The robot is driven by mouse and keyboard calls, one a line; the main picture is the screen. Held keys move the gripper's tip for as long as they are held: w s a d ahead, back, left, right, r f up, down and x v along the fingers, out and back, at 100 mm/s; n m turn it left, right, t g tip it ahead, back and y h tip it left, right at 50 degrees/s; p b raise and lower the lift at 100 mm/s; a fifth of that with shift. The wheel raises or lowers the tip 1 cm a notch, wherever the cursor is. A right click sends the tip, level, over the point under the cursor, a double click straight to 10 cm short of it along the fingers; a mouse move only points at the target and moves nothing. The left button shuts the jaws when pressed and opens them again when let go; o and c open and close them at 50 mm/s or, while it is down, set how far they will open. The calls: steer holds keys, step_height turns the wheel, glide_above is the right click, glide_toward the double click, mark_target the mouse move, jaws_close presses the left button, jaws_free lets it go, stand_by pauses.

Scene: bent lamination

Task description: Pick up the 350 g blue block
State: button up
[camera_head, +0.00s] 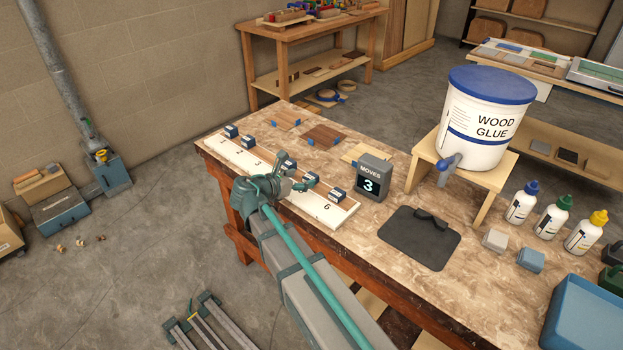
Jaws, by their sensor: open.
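A white numbered board (334,216) lies along the left edge of the workbench. Several small dark-and-blue blocks stand along it, among them one near the 1 (231,131), one behind it (247,142), one just beyond my gripper (311,179) and one near the 6 (336,194). Their weight labels are too small to read, so I cannot tell which is 350 g.
A counter reading "MOVES 3" (372,179) stands right of the board. A black clipboard-like pad (419,238), glue bucket (477,120) on a wooden stand (424,156), bottles (553,217) and a blue tray (588,315) occupy the right. Flat wood pieces (323,135) lie behind.

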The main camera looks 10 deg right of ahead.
mark_target(309, 177)
steer(key=shift+f+p+x, duration=0.1)
steer(key=shift+p+x, duration=0.2)
steer(key=shift+x, duration=1.15)
steer(key=shift+f+p+x, duration=0.15)
steer(key=shift+p+x, duration=0.1)
steer(key=shift+x, duration=1.2)
steer(key=shift+s, duration=0.1)
steer(key=shift+c, duration=0.3)
steer(key=shift+a, duration=0.1)
jaws_close()
